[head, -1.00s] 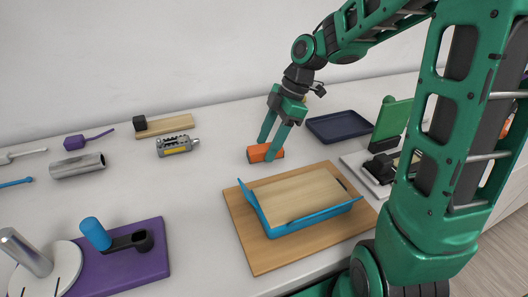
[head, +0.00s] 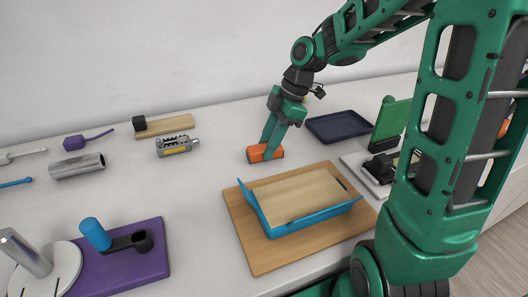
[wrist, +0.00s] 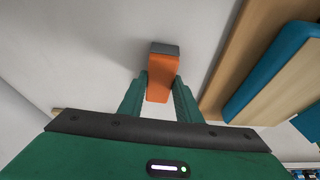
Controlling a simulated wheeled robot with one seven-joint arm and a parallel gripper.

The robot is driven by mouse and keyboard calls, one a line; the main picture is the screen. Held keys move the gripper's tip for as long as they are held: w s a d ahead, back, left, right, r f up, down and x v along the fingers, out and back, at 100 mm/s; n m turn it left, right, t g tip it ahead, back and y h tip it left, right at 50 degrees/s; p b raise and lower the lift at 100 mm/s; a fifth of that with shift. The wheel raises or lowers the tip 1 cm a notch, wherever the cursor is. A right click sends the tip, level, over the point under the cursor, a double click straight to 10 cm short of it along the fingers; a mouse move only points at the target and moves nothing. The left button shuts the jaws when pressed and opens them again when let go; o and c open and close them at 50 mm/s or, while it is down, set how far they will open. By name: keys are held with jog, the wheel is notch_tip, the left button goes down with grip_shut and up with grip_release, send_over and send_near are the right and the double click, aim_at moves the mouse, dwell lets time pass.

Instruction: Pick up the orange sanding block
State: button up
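The orange sanding block (head: 255,154) lies on the white bench, behind the wooden board with the blue tray. In the wrist view the block (wrist: 162,68) shows an orange body with a grey far end. My gripper (head: 269,147) points down at the block. Its two green fingers (wrist: 160,86) are closed in against the block's two sides, and the block sits between them. The block still appears to rest on the bench. Part of its near side is hidden by the fingers in the head view.
A blue tray with a wooden top (head: 300,195) sits on a wooden board (head: 258,257) just in front. A dark tray (head: 338,126) is to the right. A grey tool (head: 174,146) lies to the left. The bench between the tool and the block is clear.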

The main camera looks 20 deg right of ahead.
aim_at(260, 147)
jog(key=shift+c, duration=1)
jog(key=shift+r, duration=0.15)
jog(key=shift+r, duration=0.25)
notch_tip(260, 147, up, 4)
jog(key=shift+w+f, duration=0.1)
jog(key=shift+f, duration=0.05)
jog(key=s+a+r, duration=0.7)
jog(key=s+a, duration=0.1)
jog(key=shift+s, duration=0.3)
jog(key=o, duration=0.5)
jog(key=c, duration=0.3)
